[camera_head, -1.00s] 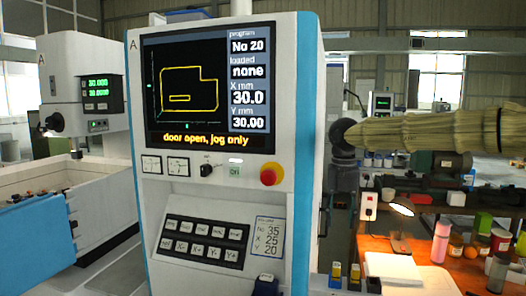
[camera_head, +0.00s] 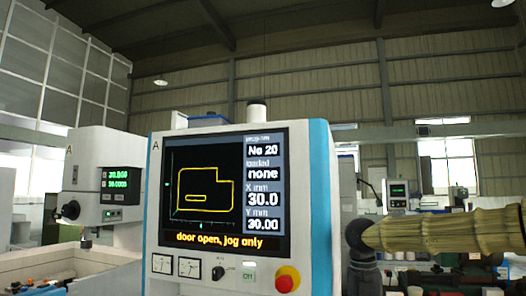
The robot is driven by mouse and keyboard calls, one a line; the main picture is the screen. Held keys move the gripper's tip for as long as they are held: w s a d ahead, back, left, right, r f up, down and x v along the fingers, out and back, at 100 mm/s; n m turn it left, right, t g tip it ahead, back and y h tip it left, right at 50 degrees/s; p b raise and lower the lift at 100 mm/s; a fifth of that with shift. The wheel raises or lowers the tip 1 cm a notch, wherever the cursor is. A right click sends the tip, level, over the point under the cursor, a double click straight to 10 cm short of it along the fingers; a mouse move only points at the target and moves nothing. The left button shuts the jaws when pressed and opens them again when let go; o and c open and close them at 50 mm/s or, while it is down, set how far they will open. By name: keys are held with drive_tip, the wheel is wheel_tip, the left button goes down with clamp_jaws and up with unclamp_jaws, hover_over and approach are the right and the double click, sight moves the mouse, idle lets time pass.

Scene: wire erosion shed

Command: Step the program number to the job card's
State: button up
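The control console (camera_head: 325,200) marked A stands in the middle of the view. Its screen (camera_head: 205,205) reads program No 20, loaded none, X 30.0 mm and Y 30.00 mm. A yellow part outline is drawn on it, with "door open, jog only" below. Two gauges, a black knob (camera_head: 218,273) and a red stop button (camera_head: 287,279) sit under the screen. The console's key rows and the job card are below the frame now. My arm's sleeved part enters from the right; my gripper is not in view.
The machine head (camera_head: 100,185), also marked A, stands at left with a small green readout. Another machine with a small screen (camera_head: 397,193) stands behind at right. High windows and a corrugated wall fill the back.

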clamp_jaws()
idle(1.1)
